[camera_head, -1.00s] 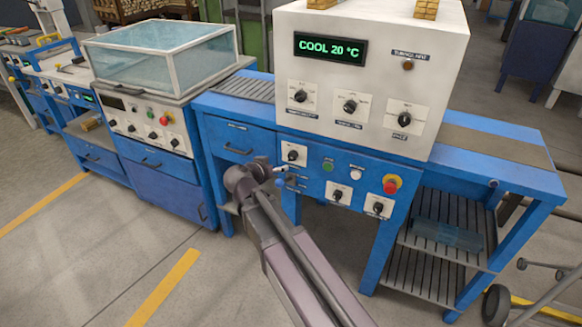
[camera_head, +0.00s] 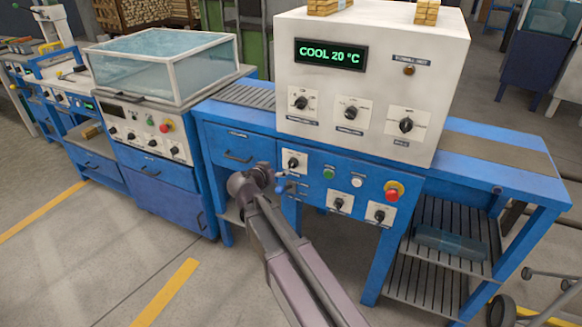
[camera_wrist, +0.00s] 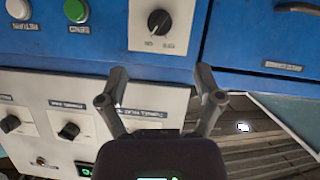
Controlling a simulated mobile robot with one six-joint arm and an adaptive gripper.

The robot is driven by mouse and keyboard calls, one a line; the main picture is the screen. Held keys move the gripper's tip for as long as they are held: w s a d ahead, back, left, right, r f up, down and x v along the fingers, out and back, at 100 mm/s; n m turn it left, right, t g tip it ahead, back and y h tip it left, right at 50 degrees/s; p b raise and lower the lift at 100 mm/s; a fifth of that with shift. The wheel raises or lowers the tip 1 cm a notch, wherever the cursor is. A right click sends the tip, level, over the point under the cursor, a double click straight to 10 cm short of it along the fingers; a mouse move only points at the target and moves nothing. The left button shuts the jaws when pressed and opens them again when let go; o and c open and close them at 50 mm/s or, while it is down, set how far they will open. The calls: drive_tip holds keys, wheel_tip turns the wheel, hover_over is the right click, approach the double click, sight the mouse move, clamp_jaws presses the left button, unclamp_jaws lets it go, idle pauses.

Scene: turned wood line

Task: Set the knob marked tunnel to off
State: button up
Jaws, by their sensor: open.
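The white control box (camera_head: 372,70) shows COOL 20 °C on its display. Three black knobs sit in a row below the display: left (camera_head: 300,103), middle (camera_head: 350,112) and right (camera_head: 406,125). Their labels are too small to read surely in the head view. In the wrist view, which is upside down, a label (camera_wrist: 140,113) on the box seems to start with TUNNEL; what lies beyond it is hidden behind my gripper. My gripper (camera_wrist: 161,78) is open and empty, in front of the lower edge of the box, touching no knob that I can see.
The blue panel under the box carries a black knob (camera_wrist: 159,22), a green button (camera_head: 328,174), a white button (camera_head: 357,182), a red stop button (camera_head: 393,191) and two lower knobs. A blue drawer (camera_head: 238,146) is to the left. Floor in front is free.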

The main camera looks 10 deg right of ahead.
sight(290, 165)
drive_tip(key=b+x, duration=0.3)
drive_tip(key=x, duration=0.8)
drive_tip(key=shift+a+b, duration=0.1)
drive_tip(key=shift+b, duration=0.25)
drive_tip(key=c, duration=1.2)
